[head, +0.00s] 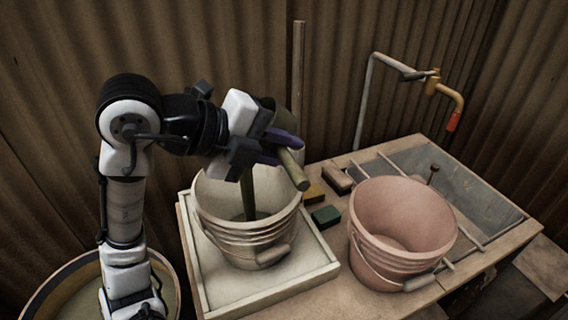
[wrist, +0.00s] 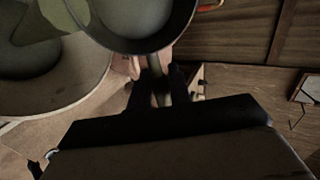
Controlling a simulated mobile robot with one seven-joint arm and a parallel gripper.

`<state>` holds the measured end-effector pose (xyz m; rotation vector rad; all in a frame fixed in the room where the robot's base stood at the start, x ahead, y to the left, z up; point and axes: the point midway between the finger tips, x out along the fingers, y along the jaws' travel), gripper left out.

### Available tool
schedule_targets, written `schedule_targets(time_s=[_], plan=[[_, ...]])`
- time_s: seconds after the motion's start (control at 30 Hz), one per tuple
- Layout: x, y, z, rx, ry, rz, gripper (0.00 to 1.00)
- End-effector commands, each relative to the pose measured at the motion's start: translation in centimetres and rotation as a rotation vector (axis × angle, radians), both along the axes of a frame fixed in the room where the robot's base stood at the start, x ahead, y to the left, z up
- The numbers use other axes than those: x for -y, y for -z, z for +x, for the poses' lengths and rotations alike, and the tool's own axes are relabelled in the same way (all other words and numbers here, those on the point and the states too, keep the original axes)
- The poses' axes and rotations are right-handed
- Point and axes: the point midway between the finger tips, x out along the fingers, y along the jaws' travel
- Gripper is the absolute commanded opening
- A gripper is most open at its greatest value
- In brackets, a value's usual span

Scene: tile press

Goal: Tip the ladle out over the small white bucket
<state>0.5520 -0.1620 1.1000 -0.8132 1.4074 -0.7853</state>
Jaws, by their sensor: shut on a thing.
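The small white bucket (head: 270,232) stands upright on a square tray, its mouth partly hidden by my arm. My gripper (head: 277,150) is above it, shut on the ladle's handle (head: 293,170). The ladle's round cup shows at the top of the wrist view (wrist: 145,44), with a dark rim and a pale grey inside. An olive-green column (head: 249,193), which looks like pouring liquid, runs down into the white bucket. In the wrist view the bucket (wrist: 97,62) lies at left, below the cup. The cup's exact tilt is hard to tell.
A pink bucket (head: 375,228) stands to the right on the wooden bench. A green block (head: 326,216) and brown blocks (head: 337,180) lie between the buckets. A sink (head: 480,200) with a tap (head: 432,84) is at right. A large tub (head: 70,276) is at lower left.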

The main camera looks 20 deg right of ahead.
Motion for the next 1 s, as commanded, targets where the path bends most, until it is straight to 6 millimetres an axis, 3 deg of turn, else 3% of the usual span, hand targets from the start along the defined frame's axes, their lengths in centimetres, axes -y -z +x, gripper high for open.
schedule_targets(time_s=[0.5,1.0], plan=[[-0.7,-0.7,0.0,0.000,0.002,-0.266,0.00],[-0.8,-1.0,0.0,0.000,0.001,-0.292,0.00]])
